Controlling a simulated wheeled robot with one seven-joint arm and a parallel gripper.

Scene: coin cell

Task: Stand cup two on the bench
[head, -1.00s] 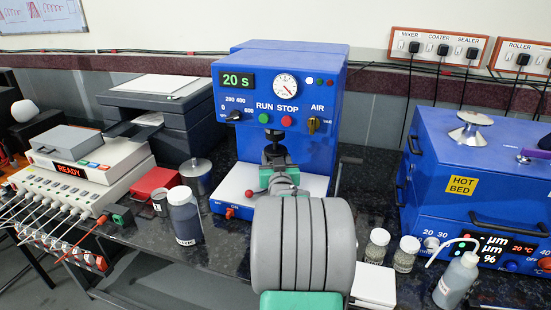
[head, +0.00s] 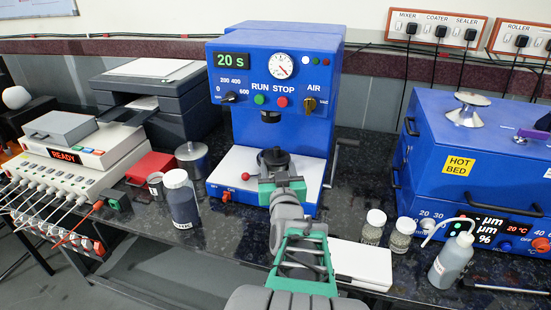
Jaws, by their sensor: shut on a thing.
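My gripper (head: 272,170) is in front of the blue mixer (head: 275,70), above its white base. It is seen from behind, and my own wrist hides most of the fingers. It is shut on a dark round thing (head: 274,155), which I take to be cup two; no label on it can be read. This thing is upright and apart from the mixer's dark head (head: 269,117), which is above and behind it. Whether its underside touches the white base cannot be told.
A dark bottle (head: 182,200), a small tin (head: 156,186) and a metal pot (head: 193,160) stand left of the mixer. A white flat box (head: 360,263), two small jars (head: 374,226) (head: 402,234) and a wash bottle (head: 451,262) stand right. Dark bench (head: 225,240) is bare at front left.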

